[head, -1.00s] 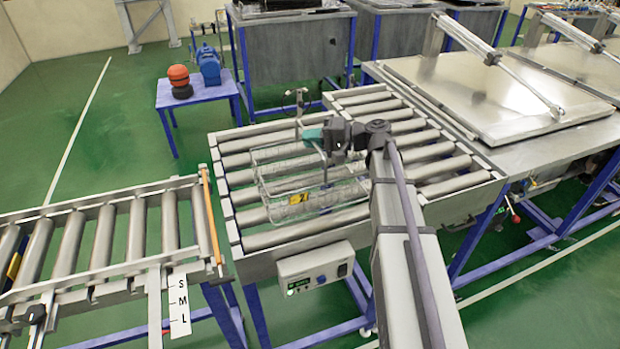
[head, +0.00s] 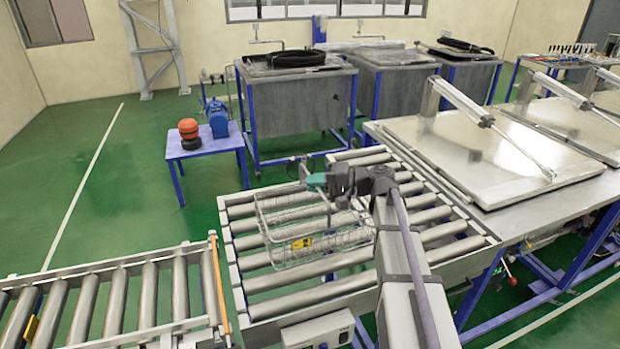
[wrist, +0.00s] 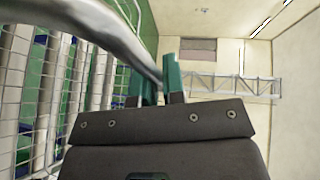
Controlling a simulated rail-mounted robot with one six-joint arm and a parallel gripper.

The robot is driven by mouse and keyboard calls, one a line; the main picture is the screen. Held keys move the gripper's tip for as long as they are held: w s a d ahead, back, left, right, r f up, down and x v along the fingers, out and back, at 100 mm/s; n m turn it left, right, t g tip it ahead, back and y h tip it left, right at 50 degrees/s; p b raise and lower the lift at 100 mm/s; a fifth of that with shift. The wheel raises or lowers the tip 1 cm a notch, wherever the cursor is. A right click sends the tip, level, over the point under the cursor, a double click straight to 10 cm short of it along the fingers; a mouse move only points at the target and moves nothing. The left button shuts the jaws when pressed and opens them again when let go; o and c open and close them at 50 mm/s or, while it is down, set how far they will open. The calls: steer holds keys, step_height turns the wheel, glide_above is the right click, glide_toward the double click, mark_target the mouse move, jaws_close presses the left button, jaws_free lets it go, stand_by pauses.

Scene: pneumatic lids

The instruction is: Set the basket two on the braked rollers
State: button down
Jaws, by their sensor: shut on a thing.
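The wire basket (head: 310,245) with a yellow tag, marked 2 in the earlier head view, is upright over the left part of the middle roller table (head: 232,270) in the head view. My gripper (head: 316,182) is at the basket's top, with its teal fingers shut on the basket's handle. In the wrist view, the thick grey handle bar (wrist: 112,32) runs to the teal fingertips (wrist: 160,78), and the wire mesh and rollers lie at the left. I cannot tell whether the basket's bottom touches the rollers.
A second roller conveyor (head: 120,300) with an orange bar at its end stands at the left. Lidded steel tanks (head: 470,130) adjoin the right side. A blue side table (head: 203,146) stands behind. A control box (head: 318,332) hangs at the front. Rollers right of the basket look bare.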

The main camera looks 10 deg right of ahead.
step_height(320, 180, down, 4)
steer(key=b, duration=0.3)
steer(key=shift+r, duration=0.1)
stand_by(0.6)
